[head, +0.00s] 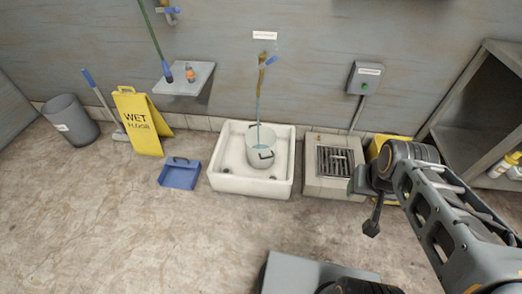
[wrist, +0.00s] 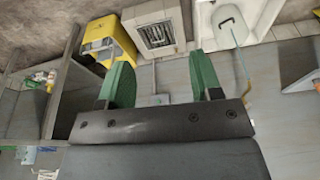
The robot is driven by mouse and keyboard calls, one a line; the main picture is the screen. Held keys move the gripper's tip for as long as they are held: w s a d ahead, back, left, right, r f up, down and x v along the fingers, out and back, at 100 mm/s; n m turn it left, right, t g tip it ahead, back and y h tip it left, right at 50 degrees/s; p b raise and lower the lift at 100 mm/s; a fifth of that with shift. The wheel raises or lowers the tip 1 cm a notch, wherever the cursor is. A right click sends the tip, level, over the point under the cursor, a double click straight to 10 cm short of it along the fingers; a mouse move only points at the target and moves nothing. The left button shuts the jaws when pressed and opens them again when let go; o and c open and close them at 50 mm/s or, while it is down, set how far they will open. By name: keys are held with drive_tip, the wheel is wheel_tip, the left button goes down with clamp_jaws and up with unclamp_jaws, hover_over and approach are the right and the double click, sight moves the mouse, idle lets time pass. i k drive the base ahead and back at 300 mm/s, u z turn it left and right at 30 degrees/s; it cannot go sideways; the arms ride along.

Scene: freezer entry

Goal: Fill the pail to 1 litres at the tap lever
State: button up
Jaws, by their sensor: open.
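The white pail (head: 261,157) stands upright in the white floor basin (head: 222,182), below the tap (head: 262,66) on the wall. A thin bluish stream (head: 258,112) runs from the tap into the pail, and pale blue water shows inside. I cannot read the level. The pail also shows at the top right of the wrist view (wrist: 231,27). My gripper (wrist: 162,78) is open and empty, its green fingers apart. In the head view it is right of the basin, mostly hidden by my arm.
A grated floor unit (head: 316,178) stands right of the basin, with a yellow bucket (head: 373,147) partly behind my arm. A wall box with a green button (head: 365,80) is above. A blue dustpan (head: 180,174) and yellow wet-floor sign (head: 140,122) stand left. The front-left floor is clear.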

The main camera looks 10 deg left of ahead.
sight(274, 58)
drive_tip(key=z, duration=0.3)
drive_tip(key=k, duration=0.3)
drive_tip(key=u, duration=1.35)
drive_tip(key=i, duration=1.85)
drive_tip(key=z, duration=0.9)
